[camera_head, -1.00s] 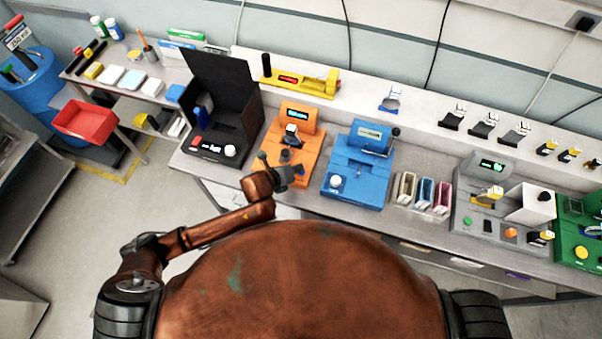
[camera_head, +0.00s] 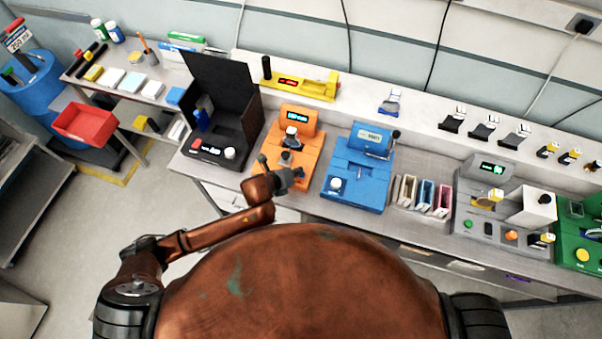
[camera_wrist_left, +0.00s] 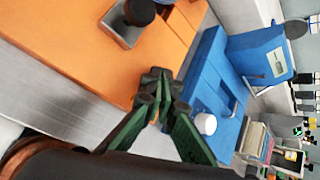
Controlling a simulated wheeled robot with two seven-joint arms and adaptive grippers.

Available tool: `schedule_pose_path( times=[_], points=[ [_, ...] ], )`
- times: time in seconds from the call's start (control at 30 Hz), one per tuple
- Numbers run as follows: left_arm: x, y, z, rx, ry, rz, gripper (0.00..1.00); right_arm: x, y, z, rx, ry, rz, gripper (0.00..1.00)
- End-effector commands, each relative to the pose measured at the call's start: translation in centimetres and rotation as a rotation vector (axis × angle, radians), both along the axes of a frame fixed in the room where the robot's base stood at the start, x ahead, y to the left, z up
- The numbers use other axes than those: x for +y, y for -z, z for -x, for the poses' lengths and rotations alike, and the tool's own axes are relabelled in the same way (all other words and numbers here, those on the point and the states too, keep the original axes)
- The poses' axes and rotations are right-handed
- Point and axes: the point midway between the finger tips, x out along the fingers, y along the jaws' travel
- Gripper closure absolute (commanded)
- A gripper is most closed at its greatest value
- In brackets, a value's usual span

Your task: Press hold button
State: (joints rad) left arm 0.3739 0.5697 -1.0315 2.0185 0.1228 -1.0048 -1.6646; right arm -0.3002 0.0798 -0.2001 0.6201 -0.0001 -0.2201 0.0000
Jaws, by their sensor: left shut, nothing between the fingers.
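My left gripper (camera_head: 294,177) is at the front edge of the orange machine (camera_head: 308,149). In the wrist view its green fingers are together (camera_wrist_left: 157,80), with nothing between them, over or near the orange machine's edge (camera_wrist_left: 70,45). The machine has a lit display and a dark knob on a metal block (camera_wrist_left: 138,12). I cannot tell whether the fingertips touch the machine. No label reading hold is legible. The blue machine (camera_head: 352,181) stands to the right, with a white round knob (camera_head: 336,183) that also shows in the wrist view (camera_wrist_left: 205,123). My right gripper is not in view.
A black open-lidded box (camera_head: 235,128) with red and white buttons stands to the left. Colored slotted holders (camera_head: 424,193) and a grey machine (camera_head: 478,222) stand to the right. A yellow device (camera_head: 310,88) lies behind.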

Motion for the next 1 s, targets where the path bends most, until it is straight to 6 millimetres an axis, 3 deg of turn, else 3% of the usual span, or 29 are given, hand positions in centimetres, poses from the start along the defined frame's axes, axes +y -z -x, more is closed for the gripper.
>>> schedule_pose_path(
  times=[1.0],
  points=[
    [0.0,1.1,0.1,0.003,0.001,-0.002,1.0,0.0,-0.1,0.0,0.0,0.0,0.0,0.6]
  ],
)
